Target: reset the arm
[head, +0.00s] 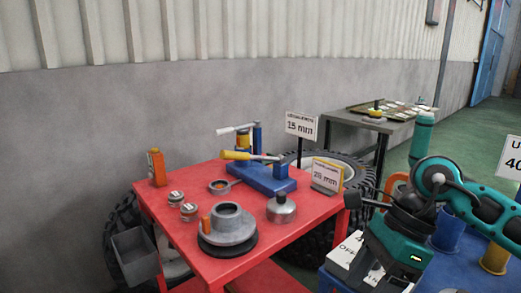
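My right arm (436,178), teal and black, comes in from the right edge and bends down over the blue surface at lower right. Its dark end part (404,212) is beside the right edge of the red table (190,240), apart from the things on it. The fingertips cannot be made out, so I cannot tell whether the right gripper is open or shut. My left arm and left gripper are not in view.
The red table holds a grey hub (228,226), a blue tool with a yellow handle (265,178), a metal pot (281,208), small jars (189,211) and an orange bottle (157,167). A grey bin (135,255) hangs at its left. Tyres (340,170) stand behind.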

